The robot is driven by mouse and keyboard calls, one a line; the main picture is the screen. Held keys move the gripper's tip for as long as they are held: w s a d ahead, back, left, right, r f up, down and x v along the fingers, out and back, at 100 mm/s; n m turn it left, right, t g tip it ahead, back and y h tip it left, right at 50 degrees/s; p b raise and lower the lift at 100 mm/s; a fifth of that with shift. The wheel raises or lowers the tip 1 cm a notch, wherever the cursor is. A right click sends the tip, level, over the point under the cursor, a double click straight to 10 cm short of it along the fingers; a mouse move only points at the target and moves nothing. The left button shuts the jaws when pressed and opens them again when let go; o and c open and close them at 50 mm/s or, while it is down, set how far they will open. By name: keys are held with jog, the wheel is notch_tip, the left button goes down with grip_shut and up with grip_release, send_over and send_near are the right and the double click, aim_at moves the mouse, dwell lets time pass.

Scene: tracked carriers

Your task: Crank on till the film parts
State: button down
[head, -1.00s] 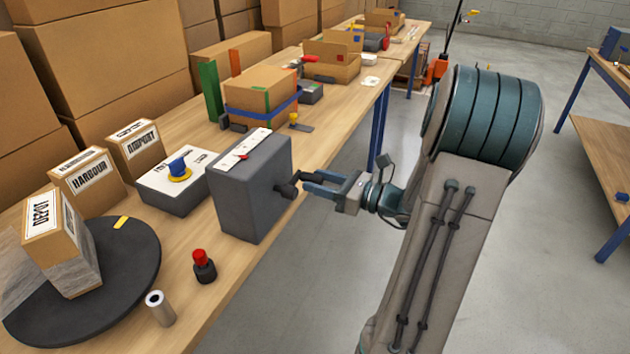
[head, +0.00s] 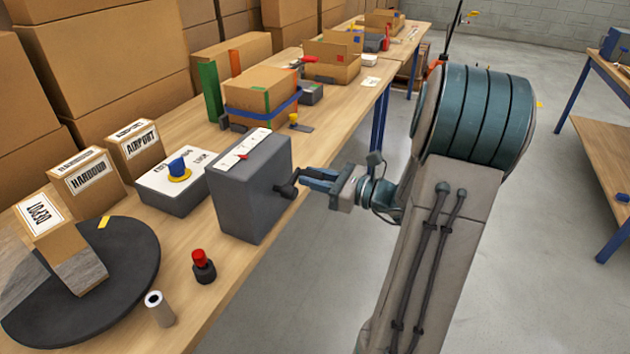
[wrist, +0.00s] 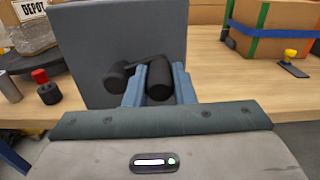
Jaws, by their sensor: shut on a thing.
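My gripper (head: 300,178) is shut on the black knob of the crank (head: 285,189), on the right face of the grey crank box (head: 245,200). In the wrist view the fingers (wrist: 160,84) close around the knob, and the crank arm runs left to its hub (wrist: 116,76). The DEPOT carton (head: 62,243) stands on the black turntable (head: 125,270) at the lower left. Film (head: 82,272) covers the carton's lower part, and a greyish sheet of film reaches left from it to the picture's edge. The turntable has a yellow mark (head: 104,222).
HARBOUR (head: 90,182) and AIRPORT (head: 136,150) cartons stand behind the turntable. A box with a blue knob (head: 177,168) sits left of the crank box. A red-topped black button (head: 203,266) and a small roll (head: 159,308) stand near the table's front edge.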

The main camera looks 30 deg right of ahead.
jog(key=n, duration=0.1)
jog(key=r+n+b, duration=0.1)
jog(key=n, duration=0.1)
jog(key=shift+s+a+r, duration=0.2)
jog(key=shift+a+r, duration=0.05)
jog(key=c, duration=1.2)
grip_release()
jog(key=v, duration=1.3)
jog(key=shift+s+d, duration=0.25)
jog(key=shift+s, duration=0.05)
